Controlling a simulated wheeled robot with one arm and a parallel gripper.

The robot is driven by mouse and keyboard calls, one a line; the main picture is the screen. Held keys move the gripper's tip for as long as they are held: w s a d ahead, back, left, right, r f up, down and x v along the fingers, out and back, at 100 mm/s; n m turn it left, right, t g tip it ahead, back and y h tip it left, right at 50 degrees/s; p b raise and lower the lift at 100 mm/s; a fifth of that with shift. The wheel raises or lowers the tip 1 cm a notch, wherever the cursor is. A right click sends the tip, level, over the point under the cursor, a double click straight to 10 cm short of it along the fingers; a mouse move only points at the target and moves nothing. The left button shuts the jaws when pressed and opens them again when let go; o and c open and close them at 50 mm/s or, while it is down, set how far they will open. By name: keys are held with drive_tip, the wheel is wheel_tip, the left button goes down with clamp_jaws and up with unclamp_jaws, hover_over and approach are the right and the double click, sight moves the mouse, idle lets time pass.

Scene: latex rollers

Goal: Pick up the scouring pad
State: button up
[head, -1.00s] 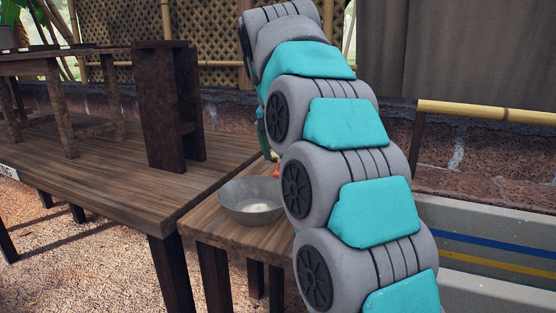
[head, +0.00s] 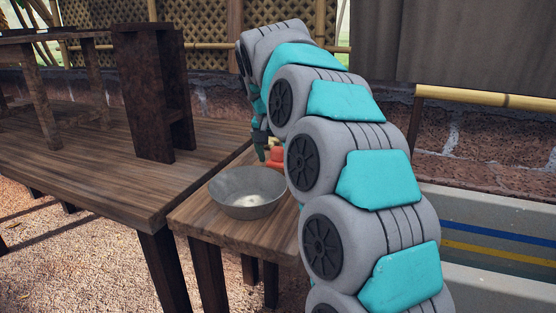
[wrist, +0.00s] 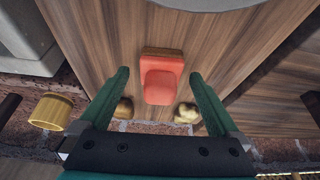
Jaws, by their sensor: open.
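A red-orange blocky thing (wrist: 162,84), which I take to be the scouring pad, lies on the small wooden table (wrist: 92,30). In the head view the red thing (head: 276,158) shows behind the bowl, partly hidden by my arm. My gripper (wrist: 160,76) is open, with one green finger on each side of the red thing and a gap to both. Nothing is held. In the head view my gripper (head: 262,147) is mostly hidden behind my arm.
A grey metal bowl (head: 248,193) stands on the small table, in front of the red thing. Two small brownish lumps (wrist: 124,109) (wrist: 187,113) lie near the fingers. A larger table (head: 75,170) with a dark wooden stand (head: 148,95) is at left. A brick wall runs behind.

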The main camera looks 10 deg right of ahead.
drive_tip(key=shift+w+f, duration=0.1)
drive_tip(key=shift+f, duration=0.25)
drive_tip(key=c, duration=1.5)
